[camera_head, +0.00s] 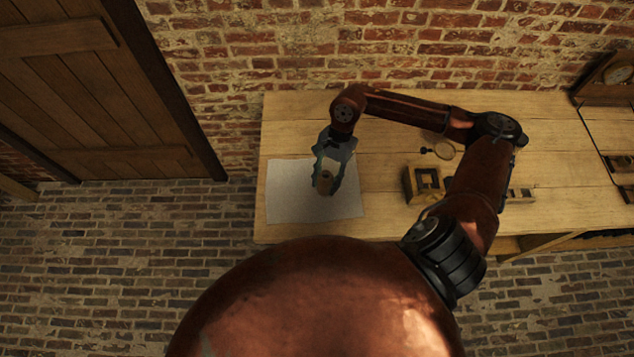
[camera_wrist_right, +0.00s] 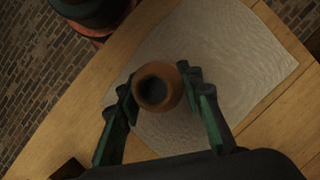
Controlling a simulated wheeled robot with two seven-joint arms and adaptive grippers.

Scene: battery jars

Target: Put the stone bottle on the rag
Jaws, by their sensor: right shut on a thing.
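The stone bottle (camera_head: 325,183) is a small brown vessel between the fingers of my right gripper (camera_head: 327,181). In the right wrist view, the bottle's round, dark mouth (camera_wrist_right: 155,90) faces the camera, and the fingers (camera_wrist_right: 163,104) close on it from both sides. The rag (camera_head: 290,205) is a pale cloth lying flat at the left end of the wooden table. It also shows in the right wrist view (camera_wrist_right: 235,50), behind the bottle. The bottle is over the rag; I cannot tell whether its hidden base touches it. My left gripper is not in view.
The wooden table (camera_head: 390,215) runs along a brick wall. A wooden block-like frame (camera_head: 425,184) and a round magnifier-like thing (camera_head: 443,150) lie right of the rag. A wooden-cased clock (camera_head: 616,74) stands at the far right. The table's front edge lies close to the rag.

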